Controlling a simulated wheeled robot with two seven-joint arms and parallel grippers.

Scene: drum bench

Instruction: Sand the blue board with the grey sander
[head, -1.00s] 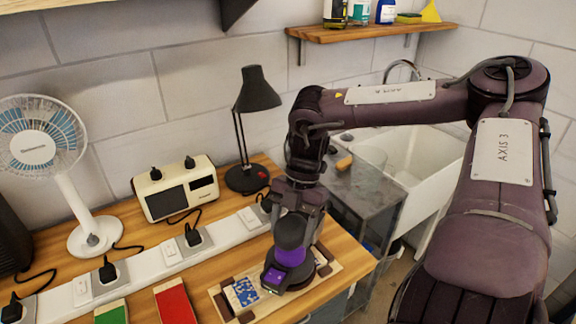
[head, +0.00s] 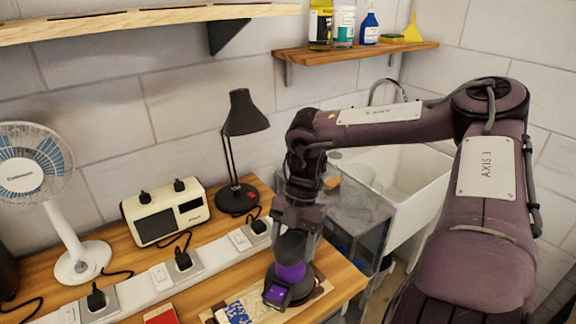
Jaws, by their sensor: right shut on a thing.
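The sander (head: 290,272) has a purple body with a dark round base and a dark top. It stands upright on a board in a light wooden holder with brown corner pieces. My right gripper (head: 297,222) comes down from above and is shut on the sander's top. The blue board (head: 239,313) shows as a blue and white speckled patch left of the sander's base. The sander hides the rest of the board, and the picture's lower edge lies close below. My left gripper is out of view.
A red board (head: 161,317) lies to the left, cut off by the lower edge. A white power strip (head: 205,262) with plugs runs behind. A black lamp (head: 240,198), a cream radio-like device (head: 166,212) and a fan (head: 82,262) stand further back. A sink (head: 405,190) is at the right.

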